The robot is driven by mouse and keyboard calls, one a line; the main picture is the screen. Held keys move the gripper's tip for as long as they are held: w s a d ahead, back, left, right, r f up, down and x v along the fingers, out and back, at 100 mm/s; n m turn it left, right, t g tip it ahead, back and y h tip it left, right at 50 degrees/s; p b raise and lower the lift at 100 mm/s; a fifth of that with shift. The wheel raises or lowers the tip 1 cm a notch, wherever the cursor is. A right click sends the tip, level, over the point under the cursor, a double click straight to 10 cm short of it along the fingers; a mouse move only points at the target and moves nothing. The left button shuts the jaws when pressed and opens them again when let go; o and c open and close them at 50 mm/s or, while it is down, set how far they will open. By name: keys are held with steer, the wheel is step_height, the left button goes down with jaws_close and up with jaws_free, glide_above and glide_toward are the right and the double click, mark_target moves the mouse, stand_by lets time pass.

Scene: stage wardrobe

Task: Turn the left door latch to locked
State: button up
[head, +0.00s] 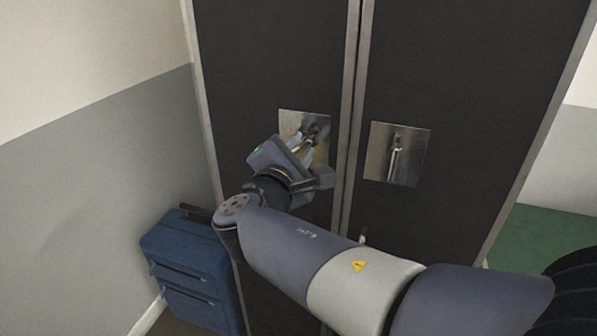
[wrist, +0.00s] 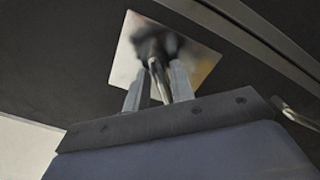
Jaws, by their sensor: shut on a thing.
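The left door latch (head: 312,129) is a metal handle on a square metal plate (head: 290,118) on the dark left door. My gripper (head: 308,143) reaches it from below left and is shut on the handle. In the wrist view, the latch handle (wrist: 158,80) lies between the two fingers of my gripper (wrist: 157,88), in front of the bright plate (wrist: 122,70). My gripper hides part of the handle and plate in the head view, so its exact angle is hard to tell.
The right door has its own latch (head: 397,158), its handle hanging nearly straight down. It also shows at the right of the wrist view (wrist: 297,116). A blue case (head: 190,262) stands low at the left, beside the grey wall. A metal-edged seam divides the doors.

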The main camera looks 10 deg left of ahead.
steer(key=m+b, duration=0.2)
steer(key=b, duration=0.1)
steer(key=f+m+b, duration=0.1)
steer(key=m+b, duration=0.2)
steer(key=b, duration=0.1)
steer(key=shift+d+m+b, duration=0.1)
steer(key=shift+m+b, duration=0.2)
steer(key=m+b, duration=0.2)
steer(key=b, duration=0.1)
steer(key=shift+r, duration=0.15)
steer(key=shift+r+m, duration=0.1)
steer(key=shift+m, duration=0.4)
steer(key=o, duration=0.7)
steer(key=s, duration=1)
steer(key=shift+s+a, duration=0.4)
steer(key=shift+w, duration=0.1)
